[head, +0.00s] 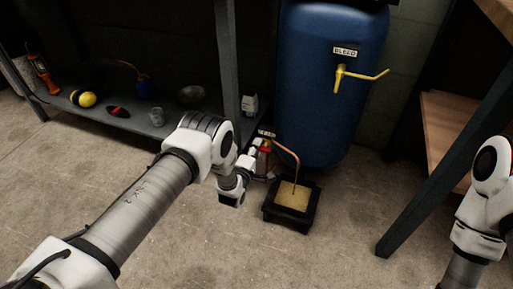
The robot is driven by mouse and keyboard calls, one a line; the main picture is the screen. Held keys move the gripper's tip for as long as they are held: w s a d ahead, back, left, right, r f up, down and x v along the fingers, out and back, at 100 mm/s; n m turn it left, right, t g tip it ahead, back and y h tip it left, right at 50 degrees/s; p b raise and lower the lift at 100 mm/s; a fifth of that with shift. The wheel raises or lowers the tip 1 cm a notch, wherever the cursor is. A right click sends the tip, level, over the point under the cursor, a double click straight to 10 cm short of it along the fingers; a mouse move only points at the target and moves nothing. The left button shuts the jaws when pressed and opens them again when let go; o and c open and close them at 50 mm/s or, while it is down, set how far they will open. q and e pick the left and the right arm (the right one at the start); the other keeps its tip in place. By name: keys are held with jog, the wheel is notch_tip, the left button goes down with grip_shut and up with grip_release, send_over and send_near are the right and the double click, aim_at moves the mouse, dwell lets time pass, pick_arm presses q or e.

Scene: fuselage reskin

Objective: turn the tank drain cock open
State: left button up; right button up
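The blue tank (325,85) stands upright at the back. Low at its left side is the drain cock (266,149), with a reddish part, a small label above it and a copper pipe (295,160) that bends down to a black tray. My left arm reaches in from the left, and its gripper (259,163) is at the drain cock, close to or touching it. The gripper's fingers are small and partly hidden, so I cannot tell whether they are open or shut. Part of my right arm shows at the right edge; its gripper is out of view.
A yellow lever valve (342,77) under a BLEED label (345,51) is higher on the tank. The black tray (272,218) sits on the floor. A dark shelf (130,121) with several small items is at left, and a wooden bench stands at right.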

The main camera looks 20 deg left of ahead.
pick_arm(q)
jog(key=s, duration=1.2)
jog(key=shift+a, duration=0.2)
